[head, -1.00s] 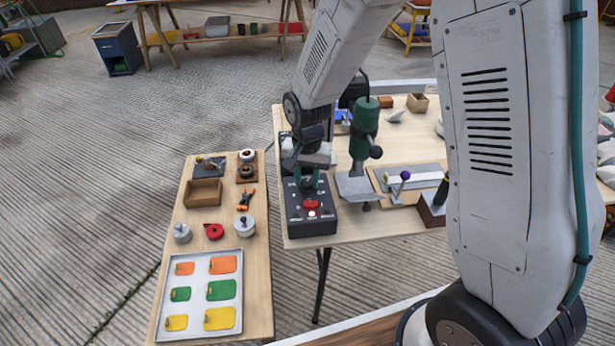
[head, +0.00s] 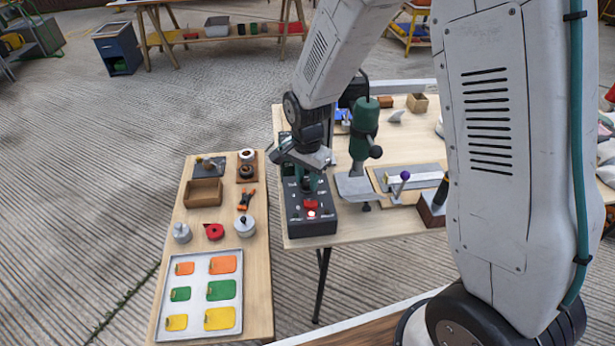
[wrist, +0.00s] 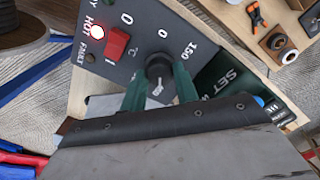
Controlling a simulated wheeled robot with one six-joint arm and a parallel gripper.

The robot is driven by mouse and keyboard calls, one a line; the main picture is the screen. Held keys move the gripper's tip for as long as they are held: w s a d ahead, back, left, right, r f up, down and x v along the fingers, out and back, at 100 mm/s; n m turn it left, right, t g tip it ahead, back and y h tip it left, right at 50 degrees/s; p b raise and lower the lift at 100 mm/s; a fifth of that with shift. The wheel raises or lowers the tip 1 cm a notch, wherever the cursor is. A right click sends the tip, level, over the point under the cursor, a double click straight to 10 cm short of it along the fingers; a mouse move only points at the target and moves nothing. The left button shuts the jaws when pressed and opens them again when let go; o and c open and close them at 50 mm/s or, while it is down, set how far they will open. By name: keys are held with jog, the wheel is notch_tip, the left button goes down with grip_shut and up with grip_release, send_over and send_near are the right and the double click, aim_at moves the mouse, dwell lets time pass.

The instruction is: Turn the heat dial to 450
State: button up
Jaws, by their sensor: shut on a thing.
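The heat dial (wrist: 159,68) is a dark round knob on a dark control box (head: 310,222). In the wrist view my gripper (wrist: 160,88) has its two green fingers on either side of the knob, shut on it. A pale mark shows at the knob's lower edge in that view. The scale number it points to is hidden by the fingers. A 150 is readable to the right of the knob, with zeros above it. In the head view my gripper (head: 311,184) is over the box's upper face and covers the knob.
A red switch (wrist: 116,43) and a lit HOT lamp (wrist: 97,32) are beside the dial. A green drill press (head: 364,125) stands close right of my gripper. A lower bench at left holds a tray (head: 200,335) of coloured pieces and a wooden box (head: 204,193).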

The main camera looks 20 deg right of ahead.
aim_at(307, 182)
jog(key=o, duration=1)
notch_tip(307, 182, up, 8)
jog(key=shift+f, duration=0.1)
